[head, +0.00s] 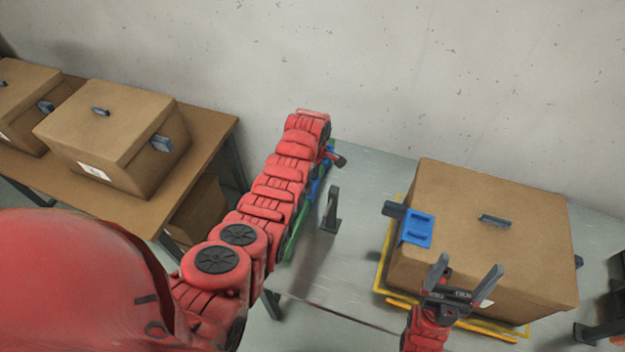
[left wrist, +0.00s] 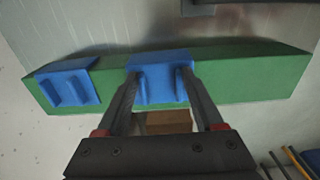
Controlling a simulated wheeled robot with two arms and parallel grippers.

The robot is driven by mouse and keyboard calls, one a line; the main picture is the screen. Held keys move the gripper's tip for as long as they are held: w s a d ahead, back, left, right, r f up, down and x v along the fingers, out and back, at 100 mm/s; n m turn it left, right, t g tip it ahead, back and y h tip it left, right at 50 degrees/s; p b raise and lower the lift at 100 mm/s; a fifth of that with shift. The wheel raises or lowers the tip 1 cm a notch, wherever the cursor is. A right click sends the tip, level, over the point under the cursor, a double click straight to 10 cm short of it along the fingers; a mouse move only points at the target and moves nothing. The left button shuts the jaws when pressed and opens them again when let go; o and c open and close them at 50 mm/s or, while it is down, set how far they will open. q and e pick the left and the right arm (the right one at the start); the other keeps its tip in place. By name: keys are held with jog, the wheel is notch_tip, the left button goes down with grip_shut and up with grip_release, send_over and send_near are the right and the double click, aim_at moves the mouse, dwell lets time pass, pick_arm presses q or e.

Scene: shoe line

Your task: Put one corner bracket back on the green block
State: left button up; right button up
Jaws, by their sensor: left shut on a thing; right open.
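The green block (left wrist: 255,80) lies across the left wrist view; in the head view only slivers of it (head: 291,243) show beside my left arm. My left gripper (left wrist: 160,82) is shut on a blue corner bracket (left wrist: 160,90), which lies over the block's edge near its middle. Whether it is fully seated I cannot tell. Another blue bracket (left wrist: 72,97) sits on the block's left end. My right gripper (head: 466,270) is open and empty, in front of the cardboard box (head: 510,260).
A blue bracket (head: 418,238) sits on the cardboard box's left corner. The box stands within a yellow frame (head: 393,298) on the grey table (head: 345,285). A dark upright bracket (head: 332,211) stands right of my left arm. More boxes (head: 110,128) rest on the wooden table at left.

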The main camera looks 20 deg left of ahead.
pick_arm(q)
jog(key=shift+f+b, duration=0.35)
jog(key=shift+b, duration=0.25)
dwell(0.7)
dwell(0.4)
jog(key=o, duration=1.4)
jog(key=shift+r, duration=0.1)
jog(key=shift+r+p, duration=0.65)
jog(key=shift+r, duration=0.7)
jog(key=shift+r+p, duration=0.55)
jog(key=shift+r, duration=1.55)
